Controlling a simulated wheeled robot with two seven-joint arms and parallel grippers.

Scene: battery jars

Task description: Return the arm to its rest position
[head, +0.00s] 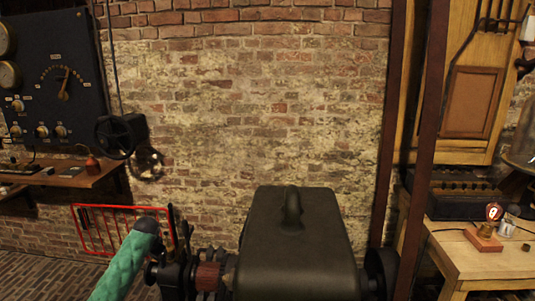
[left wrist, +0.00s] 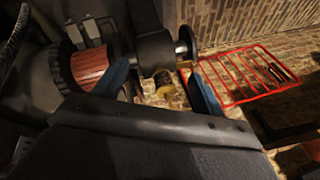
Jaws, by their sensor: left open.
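My left gripper (left wrist: 163,82) shows in the left wrist view with its two blue fingers spread apart. Nothing is held between them. Behind the gap are a dark post and a small brass part of a machine, and I cannot tell how near the fingers are to these. In the head view the fingers cannot be made out clearly at the lower left. My right gripper is in neither view.
A dark domed machine (head: 290,245) with a copper-coloured drum (left wrist: 88,66) stands close in front. A red wire rack (head: 100,232) is behind on the left. A wooden bench (head: 480,262) is at right, a wall shelf (head: 70,178) at left.

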